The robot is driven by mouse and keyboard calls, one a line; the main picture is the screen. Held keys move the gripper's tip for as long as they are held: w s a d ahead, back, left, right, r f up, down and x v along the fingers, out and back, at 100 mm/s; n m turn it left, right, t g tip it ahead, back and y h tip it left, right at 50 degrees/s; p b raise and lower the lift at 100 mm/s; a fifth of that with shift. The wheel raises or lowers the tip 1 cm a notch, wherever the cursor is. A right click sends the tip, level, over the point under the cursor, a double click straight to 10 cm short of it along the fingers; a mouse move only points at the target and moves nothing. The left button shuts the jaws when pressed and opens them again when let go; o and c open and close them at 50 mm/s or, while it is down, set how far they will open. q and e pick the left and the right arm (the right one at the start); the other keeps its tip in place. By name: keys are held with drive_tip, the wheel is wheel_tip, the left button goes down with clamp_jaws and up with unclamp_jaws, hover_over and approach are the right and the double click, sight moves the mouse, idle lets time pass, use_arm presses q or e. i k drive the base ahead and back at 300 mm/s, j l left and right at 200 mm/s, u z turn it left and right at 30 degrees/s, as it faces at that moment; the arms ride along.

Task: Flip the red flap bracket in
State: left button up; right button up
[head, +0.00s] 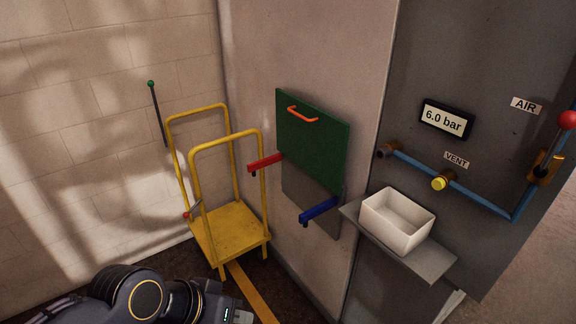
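The red flap bracket (265,162) sticks out to the left beside the lower left edge of the green flap (310,142), clear of the wall. A blue bracket (319,209) sticks out lower down, below the flap's right part. The green flap stands up against the wall with an orange handle (302,114) near its top. My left gripper (238,315) is at the bottom edge, well below the brackets and touching neither. Its fingers are cut off, so I cannot see whether it is open. My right gripper is out of view.
A yellow cart frame (231,232) stands left of the red bracket, close to it in the picture. A white bin (397,221) sits on a grey shelf (431,260) at right. Blue pipe (473,197) with a yellow knob (438,183) and red-knobbed lever (567,119) runs along the grey cabinet.

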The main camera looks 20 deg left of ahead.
sight(253, 167)
drive_tip(key=j+z, duration=0.15)
drive_tip(key=z, duration=0.25)
drive_tip(key=i+j+z, duration=0.1)
drive_tip(key=z, duration=0.3)
drive_tip(key=j+z, duration=0.25)
drive_tip(key=z, duration=0.15)
drive_tip(key=j+z, duration=0.2)
drive_tip(key=z, duration=0.2)
drive_tip(key=k+j, duration=0.15)
drive_tip(key=j, duration=0.4)
drive_tip(key=k+j, duration=0.15)
drive_tip(key=j, duration=0.4)
drive_tip(key=k+j, duration=0.1)
drive_tip(key=j, duration=0.45)
drive_tip(key=k+j, duration=0.15)
drive_tip(key=j, duration=0.45)
drive_tip(key=k+j, duration=0.15)
drive_tip(key=j, duration=0.4)
drive_tip(key=k+j, duration=0.15)
drive_tip(key=j, duration=0.4)
drive_tip(key=k+j, duration=0.15)
drive_tip(key=j, duration=0.4)
drive_tip(key=k+j, duration=0.15)
drive_tip(key=j, duration=0.4)
drive_tip(key=j+u, duration=0.4)
drive_tip(key=u, duration=0.2)
